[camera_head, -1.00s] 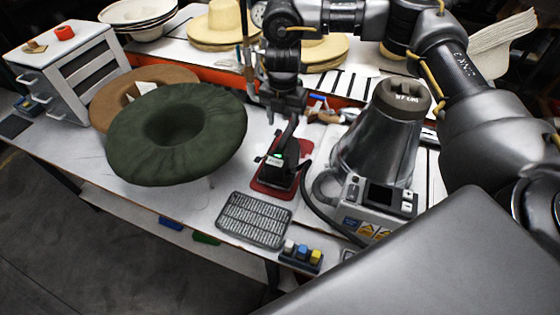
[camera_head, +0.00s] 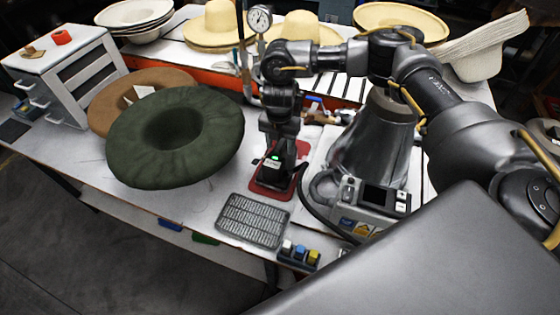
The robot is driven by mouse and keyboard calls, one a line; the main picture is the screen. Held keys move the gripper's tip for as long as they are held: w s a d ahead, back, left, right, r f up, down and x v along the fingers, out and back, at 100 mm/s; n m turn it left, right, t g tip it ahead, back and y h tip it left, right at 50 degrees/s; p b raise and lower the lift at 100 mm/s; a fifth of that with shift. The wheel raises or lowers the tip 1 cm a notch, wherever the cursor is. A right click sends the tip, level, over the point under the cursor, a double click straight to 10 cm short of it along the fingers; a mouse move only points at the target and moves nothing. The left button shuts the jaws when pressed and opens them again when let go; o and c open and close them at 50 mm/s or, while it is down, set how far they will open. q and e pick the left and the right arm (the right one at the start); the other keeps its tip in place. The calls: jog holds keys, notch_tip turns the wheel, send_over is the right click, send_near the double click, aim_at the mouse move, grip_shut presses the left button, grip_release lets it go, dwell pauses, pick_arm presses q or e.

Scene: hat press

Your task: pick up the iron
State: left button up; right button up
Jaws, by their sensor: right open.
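The iron (camera_head: 273,164) is small and black with a green light, and it stands on a red rest (camera_head: 266,187) on the white table. My right gripper (camera_head: 281,138) points down right at the top of the iron, over its handle. The jaws are open, and they and the gripper body hide the handle. I cannot tell whether the fingers touch it. My left gripper is not in view.
A green felt hat (camera_head: 171,175) lies left of the iron, over a brown one (camera_head: 108,100). A metal grid (camera_head: 253,220) lies in front. A steamer (camera_head: 375,150) with a hose stands close on the right. Straw hats (camera_head: 217,22) are behind.

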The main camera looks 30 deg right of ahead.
grip_shut()
jog(key=shift+w+r, duration=0.1)
jog(key=shift+w, duration=0.05)
dwell(0.4)
